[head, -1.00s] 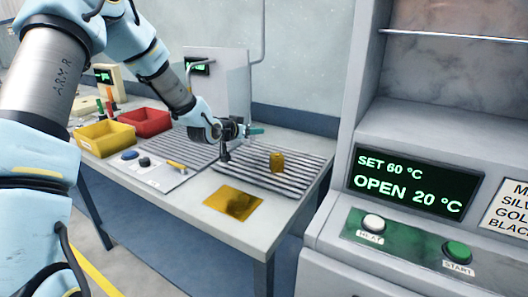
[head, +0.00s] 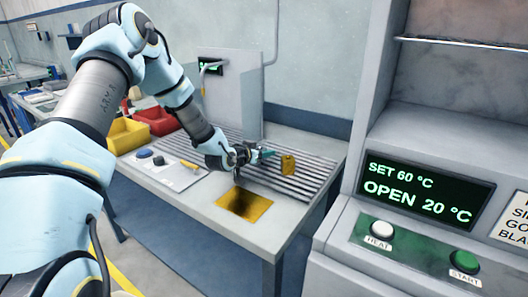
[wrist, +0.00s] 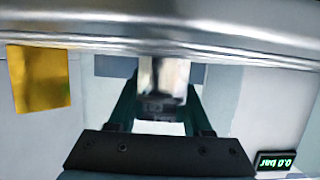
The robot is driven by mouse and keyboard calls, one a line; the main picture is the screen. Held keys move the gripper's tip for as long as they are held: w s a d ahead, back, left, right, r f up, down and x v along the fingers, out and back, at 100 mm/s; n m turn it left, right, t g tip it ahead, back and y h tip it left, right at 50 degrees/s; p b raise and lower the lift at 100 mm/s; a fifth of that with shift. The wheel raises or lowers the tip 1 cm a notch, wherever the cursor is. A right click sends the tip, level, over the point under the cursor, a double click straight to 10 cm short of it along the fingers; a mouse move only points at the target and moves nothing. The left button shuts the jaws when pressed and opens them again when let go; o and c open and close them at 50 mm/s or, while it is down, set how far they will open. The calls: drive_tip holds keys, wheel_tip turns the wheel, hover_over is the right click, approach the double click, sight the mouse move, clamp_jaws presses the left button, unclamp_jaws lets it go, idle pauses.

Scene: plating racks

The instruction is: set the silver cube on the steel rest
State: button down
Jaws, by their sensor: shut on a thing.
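My gripper (wrist: 162,108) is shut on the silver cube (wrist: 171,75), which sits between its dark green fingers in the wrist view. In the head view my gripper (head: 262,153) is low over the ribbed steel rest (head: 312,178), and the cube cannot be made out there. The wrist picture is upside down, and the rest's shiny metal (wrist: 160,18) fills its top. The cube's lower end is very close to this metal; I cannot tell whether it touches.
A gold block (head: 288,164) stands on the rest just right of my gripper; it also shows in the wrist view (wrist: 38,80). A gold patch with a dark middle (head: 243,203) lies in front. Yellow (head: 127,136) and red (head: 158,121) bins stand left. An upright panel is behind.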

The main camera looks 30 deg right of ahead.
drive_tip(key=shift+c, duration=1.6)
unclamp_jaws()
drive_tip(key=shift+f, duration=0.1)
drive_tip(key=b+v, duration=0.4)
drive_tip(key=v, duration=0.8)
drive_tip(key=a+y, duration=0.1)
drive_tip(key=a, duration=0.1)
drive_tip(key=w+a+n+y, duration=0.1)
drive_tip(key=a, duration=0.2)
drive_tip(key=a+f+y, duration=0.1)
drive_tip(key=a, duration=0.2)
drive_tip(key=shift+w+n+y, duration=0.25)
drive_tip(key=shift+n+y, duration=0.05)
drive_tip(key=a+n+y, duration=0.1)
drive_tip(key=a, duration=0.3)
drive_tip(key=s+a+n+y, duration=0.1)
drive_tip(key=a+y, duration=0.1)
drive_tip(key=a, duration=0.3)
drive_tip(key=s+a+n+y, duration=0.1)
drive_tip(key=a+y, duration=0.1)
drive_tip(key=a, duration=0.2)
drive_tip(key=shift+a+r+g, duration=0.1)
drive_tip(key=shift+a+g, duration=0.1)
drive_tip(key=shift+g, duration=0.2)
drive_tip(key=s+a+r+n+g+y, duration=0.2)
drive_tip(key=s+a+n, duration=0.4)
drive_tip(key=s+a, duration=0.7)
drive_tip(key=shift+s+a+r+g+y, duration=0.4)
drive_tip(key=shift+g+y, duration=0.3)
drive_tip(key=shift+g, duration=0.5)
